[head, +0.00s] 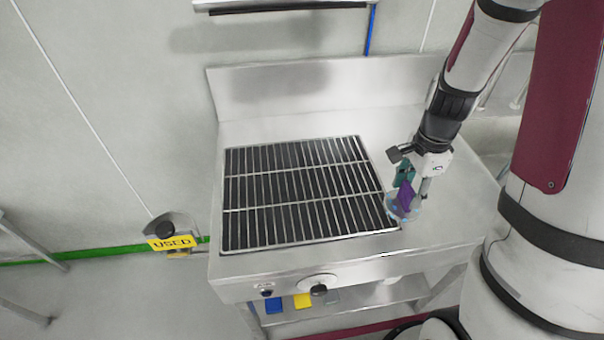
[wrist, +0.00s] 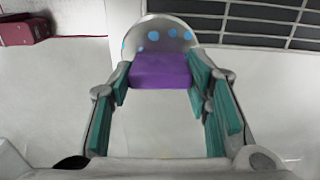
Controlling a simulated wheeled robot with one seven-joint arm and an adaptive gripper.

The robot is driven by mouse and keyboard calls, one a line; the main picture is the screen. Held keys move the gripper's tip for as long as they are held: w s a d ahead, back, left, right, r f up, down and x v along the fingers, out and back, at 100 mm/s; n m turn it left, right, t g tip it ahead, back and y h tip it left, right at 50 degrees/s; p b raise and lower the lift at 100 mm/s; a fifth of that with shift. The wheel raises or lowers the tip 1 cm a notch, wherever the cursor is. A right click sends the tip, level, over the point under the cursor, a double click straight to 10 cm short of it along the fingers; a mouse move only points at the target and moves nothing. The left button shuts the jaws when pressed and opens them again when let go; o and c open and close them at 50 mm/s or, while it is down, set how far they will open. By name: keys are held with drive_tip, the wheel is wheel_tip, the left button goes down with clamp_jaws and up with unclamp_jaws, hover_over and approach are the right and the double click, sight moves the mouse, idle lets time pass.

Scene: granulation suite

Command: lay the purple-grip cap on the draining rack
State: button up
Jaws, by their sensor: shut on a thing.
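The purple-grip cap shows in the wrist view (wrist: 160,72) as a purple block on a clear, rounded cap with blue dots. My gripper (wrist: 160,85) is shut on the purple grip, one teal finger pad on each side. In the head view the cap (head: 404,203) hangs below my gripper (head: 405,185) at the right edge of the draining rack. The draining rack (head: 300,192) is a dark grid of metal bars set in a steel bench. It also shows at the top right of the wrist view (wrist: 262,22). I cannot tell whether the cap touches the bench.
The steel bench (head: 445,195) has bare surface right of the rack and a raised back panel (head: 310,92). The rack looks empty. A yellow USED sign (head: 172,243) is at the left.

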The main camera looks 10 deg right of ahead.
drive_tip(key=shift+w+a+f+p, duration=0.4)
drive_tip(key=shift+w+a+f, duration=0.45)
drive_tip(key=shift+w+a, duration=1)
drive_tip(key=shift+w+a+f+p, duration=0.45)
drive_tip(key=shift+w+a+f, duration=0.35)
drive_tip(key=shift+w+a, duration=1.1)
drive_tip(key=shift+w+a+f+p, duration=0.4)
drive_tip(key=shift+w+a+f, duration=0.45)
drive_tip(key=shift+w+a, duration=1)
drive_tip(key=shift+s+a, duration=0.25)
drive_tip(key=shift+s, duration=0.05)
drive_tip(key=o, duration=1.4)
drive_tip(key=shift+f, duration=0.15)
